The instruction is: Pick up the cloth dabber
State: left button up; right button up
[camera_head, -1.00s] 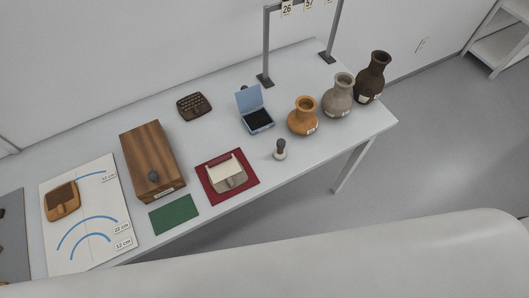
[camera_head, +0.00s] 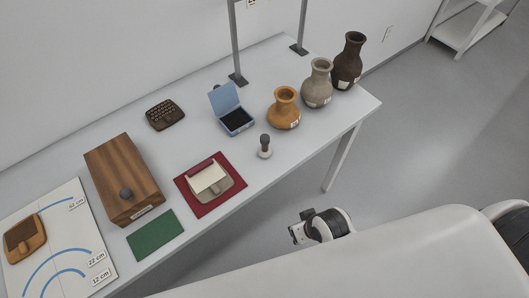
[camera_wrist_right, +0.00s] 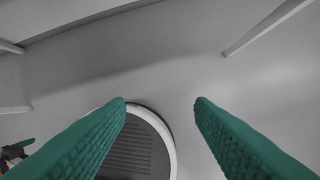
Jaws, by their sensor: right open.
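The cloth dabber, seemingly the small upright piece with a dark grey knob handle and pale foot (camera_head: 265,147), stands on the table near its front edge, right of the red mat. My right gripper (camera_wrist_right: 160,102) shows two green ribbed fingers spread wide in the right wrist view, with nothing between them but floor and a round dark disc with a white rim below. The dabber is not in that view. A dark and white part of one of my arms shows low in the head view, off the table's front edge. My left gripper is not identifiable.
A blue open box (camera_head: 232,112), orange vase (camera_head: 284,108), grey vase (camera_head: 317,84) and dark vase (camera_head: 348,62) stand behind the dabber. A wooden box (camera_head: 122,172) and green mat (camera_head: 155,235) lie left.

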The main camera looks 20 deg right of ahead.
aim_at(268, 142)
jog(key=w+a+r+m+t+y+b, duration=0.1)
jog(key=w+a+r+m+t+y, duration=0.2)
jog(key=w+a+r+m+t, duration=0.25)
jog(key=w+a+r+m+t+y+b, duration=0.1)
jog(key=w+a+r+m+t+y, duration=0.2)
jog(key=r+m, duration=0.5)
jog(key=w+d+m+t+h, duration=0.1)
jog(key=w+m+t+h, duration=0.1)
jog(key=m, duration=0.5)
jog(key=w+d+m+t+h+p, duration=0.1)
jog(key=w+d+m+t+h, duration=0.1)
jog(key=w+m, duration=0.3)
jog(key=w+d+m+t+h, duration=0.2)
jog(key=w+m, duration=0.2)
jog(key=m, duration=0.7)
jog(key=shift+p, duration=0.3)
jog(key=shift+w+r, duration=0.1)
jog(key=shift+w, duration=0.5)
jog(key=w+p, duration=0.1)
jog(key=w, duration=0.3)
jog(key=shift+w+a, duration=0.15)
jog(key=shift+a, duration=0.05)
jog(key=shift+c, duration=0.4)
